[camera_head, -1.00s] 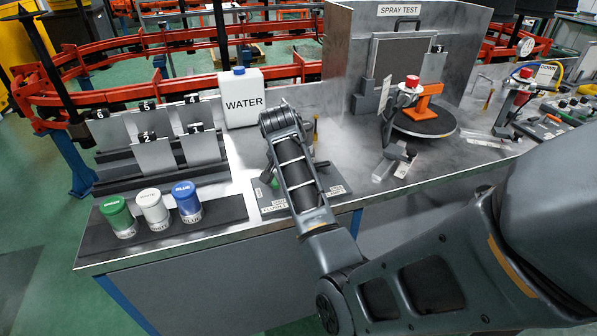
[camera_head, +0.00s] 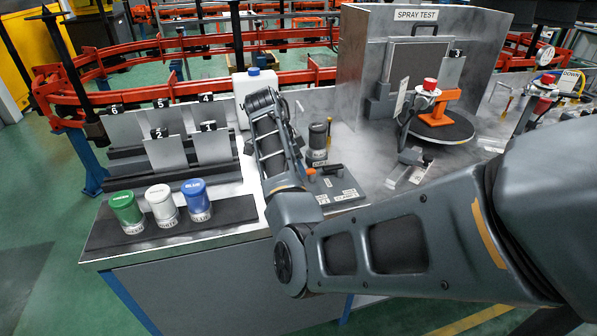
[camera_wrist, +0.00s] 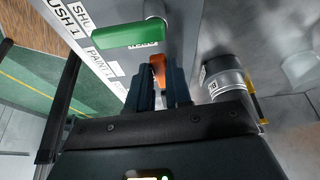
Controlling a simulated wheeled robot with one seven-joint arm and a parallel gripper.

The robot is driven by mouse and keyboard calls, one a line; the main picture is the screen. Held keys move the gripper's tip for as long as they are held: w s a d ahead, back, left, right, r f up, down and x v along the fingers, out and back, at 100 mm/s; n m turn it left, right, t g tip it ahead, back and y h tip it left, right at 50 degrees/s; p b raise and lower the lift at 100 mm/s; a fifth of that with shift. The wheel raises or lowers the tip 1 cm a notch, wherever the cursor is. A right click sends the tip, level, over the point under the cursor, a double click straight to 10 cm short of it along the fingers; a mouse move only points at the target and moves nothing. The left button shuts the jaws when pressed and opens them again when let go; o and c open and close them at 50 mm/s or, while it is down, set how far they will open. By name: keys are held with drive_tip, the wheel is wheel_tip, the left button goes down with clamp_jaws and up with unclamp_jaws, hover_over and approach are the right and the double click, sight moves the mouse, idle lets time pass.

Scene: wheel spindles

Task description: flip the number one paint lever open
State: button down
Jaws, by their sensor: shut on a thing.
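My gripper (camera_wrist: 160,88) is shut on the orange lever (camera_wrist: 158,70), whose tip shows between the two dark fingers in the wrist view. Beside it lies a white label reading PAINT 1 (camera_wrist: 102,61). A green lever (camera_wrist: 130,34) stands just beyond on the same grey panel, near labels partly reading "USH 1" and "SHU". In the head view my arm hides the gripper and part of the panel (camera_head: 345,183). An orange handle (camera_head: 310,171) shows there; I cannot tell whether it is the held lever.
A dark labelled canister (camera_wrist: 225,80) stands close right of the gripper. In the head view, a white water jug (camera_head: 257,88), green, white and blue paint cups (camera_head: 162,206), and numbered plates (camera_head: 166,153) are left; the spray test turntable (camera_head: 446,131) is right.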

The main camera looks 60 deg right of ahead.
drive_tip(key=shift+w+d+m, duration=0.1)
drive_tip(key=shift+d+m, duration=0.1)
drive_tip(key=shift+m, duration=0.2)
drive_tip(key=c, duration=1)
unclamp_jaws()
drive_tip(key=shift+c, duration=0.2)
drive_tip(key=shift+r, duration=0.1)
drive_tip(key=b+v, duration=0.1)
drive_tip(key=v, duration=0.6)
drive_tip(key=shift+r, duration=0.3)
drive_tip(key=shift+a, duration=0.1)
